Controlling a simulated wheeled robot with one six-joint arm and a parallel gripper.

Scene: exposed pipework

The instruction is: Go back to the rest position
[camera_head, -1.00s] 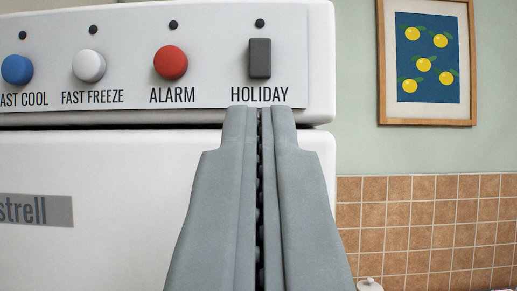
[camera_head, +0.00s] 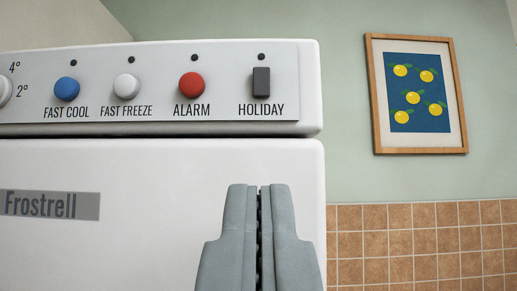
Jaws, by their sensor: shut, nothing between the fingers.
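My gripper (camera_head: 259,188) is shut and empty. Its grey fingers point up from the bottom of the view, in front of the white fridge door (camera_head: 150,220). The fingertips are below the control panel (camera_head: 215,105) and look apart from it. The panel carries a blue FAST COOL button (camera_head: 67,89), a white FAST FREEZE button (camera_head: 126,86), a red ALARM button (camera_head: 191,85) and a dark HOLIDAY rocker switch (camera_head: 261,81). A small dark dot sits above each one. The fingers hide part of the door.
A white dial (camera_head: 4,90) is cut off at the left edge. A Frostrell nameplate (camera_head: 50,205) is on the door. Right of the fridge are a green wall (camera_head: 345,180), a framed lemon picture (camera_head: 419,95) and brown tiles (camera_head: 420,245). The space right of my gripper looks clear.

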